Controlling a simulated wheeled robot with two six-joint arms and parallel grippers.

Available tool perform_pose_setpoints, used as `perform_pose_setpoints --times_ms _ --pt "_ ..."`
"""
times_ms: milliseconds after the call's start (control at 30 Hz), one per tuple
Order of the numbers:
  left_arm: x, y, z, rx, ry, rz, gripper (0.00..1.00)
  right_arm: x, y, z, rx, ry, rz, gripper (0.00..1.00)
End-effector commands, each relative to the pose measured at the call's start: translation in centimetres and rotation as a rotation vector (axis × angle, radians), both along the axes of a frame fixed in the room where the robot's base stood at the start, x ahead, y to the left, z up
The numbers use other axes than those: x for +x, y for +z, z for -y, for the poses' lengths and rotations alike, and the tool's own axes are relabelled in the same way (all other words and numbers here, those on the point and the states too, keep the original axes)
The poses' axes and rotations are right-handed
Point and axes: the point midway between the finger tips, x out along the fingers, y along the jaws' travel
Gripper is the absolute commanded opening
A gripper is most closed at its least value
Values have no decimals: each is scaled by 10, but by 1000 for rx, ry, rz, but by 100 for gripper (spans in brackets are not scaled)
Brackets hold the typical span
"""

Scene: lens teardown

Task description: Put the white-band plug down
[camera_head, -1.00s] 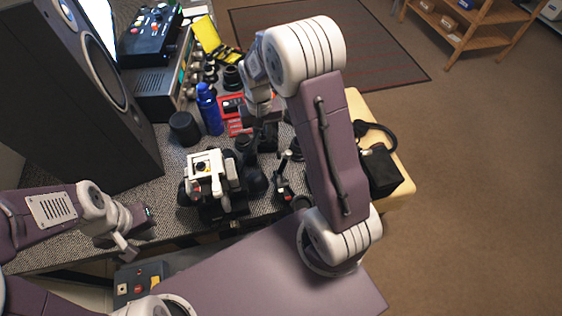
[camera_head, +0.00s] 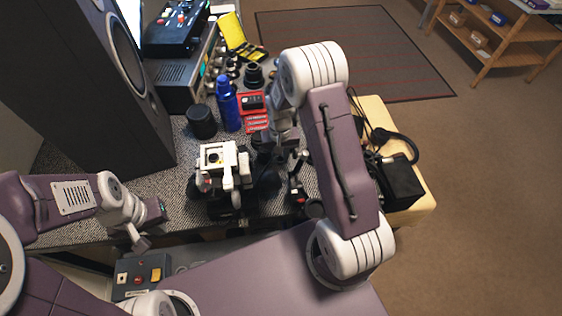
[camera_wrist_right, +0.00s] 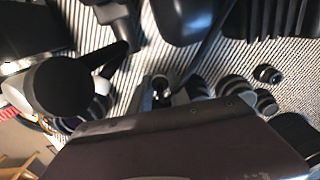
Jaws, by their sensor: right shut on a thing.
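My right gripper (camera_head: 275,150) is over the bench, just right of the white-and-black device (camera_head: 217,165), partly hidden behind my own forearm. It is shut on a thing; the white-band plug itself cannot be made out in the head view. The right wrist view is filled at the bottom by a large dark part, and neither the fingertips nor the plug shows clearly there. My left gripper (camera_head: 150,220) is at the bench's front left edge, away from the device, and its opening is unclear.
A blue bottle (camera_head: 228,105), a black cylinder (camera_head: 201,122) and a red case (camera_head: 256,122) stand behind the device. A tall speaker (camera_head: 90,80) is at left. Headphones (camera_head: 398,140) and a black box (camera_head: 401,185) lie at right. Several dark lens rings (camera_wrist_right: 234,88) show in the wrist view.

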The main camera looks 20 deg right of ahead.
Motion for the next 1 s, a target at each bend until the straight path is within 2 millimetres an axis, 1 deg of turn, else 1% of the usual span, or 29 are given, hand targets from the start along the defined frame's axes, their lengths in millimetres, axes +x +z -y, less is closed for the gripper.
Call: perform_pose_setpoints --times_ms 33,100,433,467,500,533,833,933,1000 --pt "0 -2 0 0 0 0 0 -1 -11 0 0 0 -6 0" --pt "0 -3 0 0 0 0 0 -1 -23 0 0 0 -5 0" --pt "0 -4 0 0 0 0 0 0 -28 0 0 0 0 0" --pt "0 -4 0 0 0 0 0 0 -27 0 0 0 0 28" --pt "0 -3 0 0 0 0 0 0 -27 0 0 0 0 39" --pt "0 -3 0 0 0 0 0 0 -26 0 0 0 0 44" --pt "0 -2 0 0 0 0 0 0 -25 0 0 0 0 44" --pt "0 -1 0 0 0 0 0 1 -14 0 0 0 1 44" --pt "0 1 0 0 0 0 0 1 2 0 0 0 3 44"
